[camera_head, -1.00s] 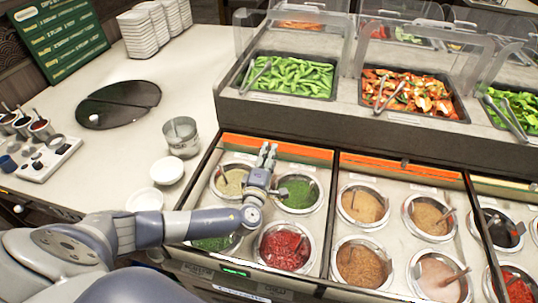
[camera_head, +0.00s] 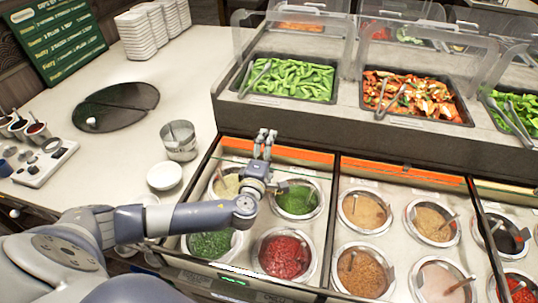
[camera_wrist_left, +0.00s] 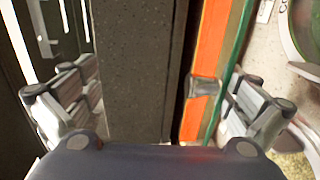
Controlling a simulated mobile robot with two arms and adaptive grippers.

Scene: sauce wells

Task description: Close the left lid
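The left sauce section holds several round wells of sauce, with an orange strip (camera_head: 305,155) along its back edge. A clear panel with a thin green edge (camera_wrist_left: 234,62) runs beside the orange strip in the left wrist view; I take it as the left lid. A small grey clip (camera_wrist_left: 204,87) sits at that edge. My left gripper (camera_head: 265,138) is over the back edge of this section. Its fingers (camera_wrist_left: 160,105) are spread wide, with the dark ledge, orange strip and clip between them in view. Contact cannot be told. My right gripper is not in view.
A dark ledge (camera_head: 400,135) with clear guards and food trays stands behind the wells. Middle sauce wells (camera_head: 362,208) lie to the right. A metal cup (camera_head: 179,146), a white bowl (camera_head: 164,177) and a dark round plate (camera_head: 125,97) stand on the left counter.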

